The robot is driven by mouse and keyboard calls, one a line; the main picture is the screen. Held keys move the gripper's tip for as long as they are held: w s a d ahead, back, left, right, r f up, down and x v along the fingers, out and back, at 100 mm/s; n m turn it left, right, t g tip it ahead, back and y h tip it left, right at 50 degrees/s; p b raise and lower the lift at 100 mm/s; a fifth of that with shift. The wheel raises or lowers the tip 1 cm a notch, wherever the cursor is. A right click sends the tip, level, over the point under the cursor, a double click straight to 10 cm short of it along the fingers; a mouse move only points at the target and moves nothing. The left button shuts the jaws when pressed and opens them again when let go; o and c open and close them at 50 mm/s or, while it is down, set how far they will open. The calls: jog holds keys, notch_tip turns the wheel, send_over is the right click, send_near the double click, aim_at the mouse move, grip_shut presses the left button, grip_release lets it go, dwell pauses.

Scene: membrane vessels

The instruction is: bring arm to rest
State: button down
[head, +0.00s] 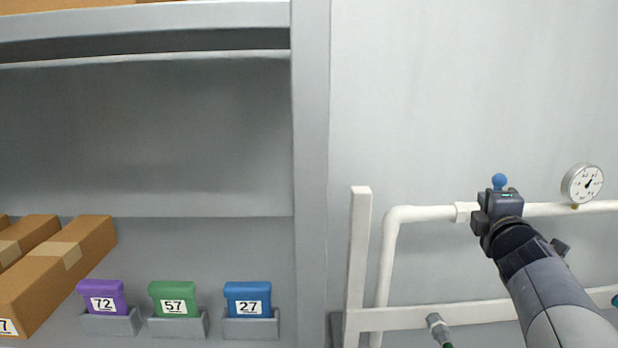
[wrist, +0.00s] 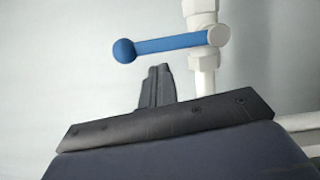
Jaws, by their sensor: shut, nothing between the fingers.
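My arm reaches in from the lower right of the head view. My gripper (head: 497,200) is in front of the white pipe, close to a blue ball knob (head: 499,181). In the wrist view my gripper (wrist: 157,85) is shut, with its fingers together and nothing held. Above the fingers there is a blue lever handle (wrist: 172,44) with a ball end, joined to a white valve body on the pipe (wrist: 207,75). A gap shows between the fingertips and the handle in that view. Contact cannot be judged from the head view.
A white pipe (head: 425,214) and frame (head: 358,250) stand before the wall, with a round gauge (head: 582,184) at right. A grey shelf at left holds cardboard boxes (head: 60,270) and purple (head: 103,296), green (head: 174,298) and blue (head: 248,298) numbered blocks in holders.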

jog(key=a+f+n+t+y+b, duration=0.2)
jog(key=f+n+b, duration=0.6)
jog(key=n, duration=0.9)
jog(key=shift+a+f+n+t+y, duration=0.2)
jog(key=shift+a+n+t+y, duration=0.15)
jog(key=shift+a+y, duration=0.5)
jog(key=shift+s, duration=0.1)
jog(key=shift+r, duration=0.1)
